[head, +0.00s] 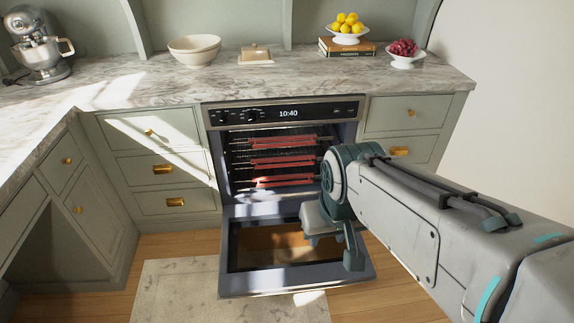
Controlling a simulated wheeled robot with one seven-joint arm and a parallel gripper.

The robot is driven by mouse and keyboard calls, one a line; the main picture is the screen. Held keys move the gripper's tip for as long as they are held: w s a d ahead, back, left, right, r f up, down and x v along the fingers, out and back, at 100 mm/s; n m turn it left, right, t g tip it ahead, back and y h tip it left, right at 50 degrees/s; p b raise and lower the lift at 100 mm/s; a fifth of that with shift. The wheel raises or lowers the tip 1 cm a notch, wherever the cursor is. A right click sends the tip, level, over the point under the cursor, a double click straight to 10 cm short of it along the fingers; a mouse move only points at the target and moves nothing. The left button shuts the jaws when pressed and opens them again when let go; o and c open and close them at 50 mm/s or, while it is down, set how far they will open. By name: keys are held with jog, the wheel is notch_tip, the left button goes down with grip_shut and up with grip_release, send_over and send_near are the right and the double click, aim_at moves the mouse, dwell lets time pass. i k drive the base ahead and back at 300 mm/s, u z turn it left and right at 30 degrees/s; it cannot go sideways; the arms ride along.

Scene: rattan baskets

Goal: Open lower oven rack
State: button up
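The oven (215,150) is built into the cabinets, and its door (232,284) is folded down open. Inside are three racks with red front strips, one above another. The lower rack (284,182) appears to sit inside the oven cavity, below the middle rack (282,162) and upper rack (284,142). My gripper (318,240) is above the open door, in front of and below the lower rack's right end. It appears apart from the rack. My arm covers the oven's right side, and the finger opening is not clear.
Drawers with brass pulls flank the oven on the left (160,168) and right (405,113). The marble counter (120,92) above holds a mixer (38,45), bowl (194,49), butter dish (256,54) and fruit stands. A rug (175,290) lies on the floor before the oven.

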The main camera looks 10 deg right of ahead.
aim_at(289, 177)
jog(key=z, duration=0.15)
jog(key=i, duration=1)
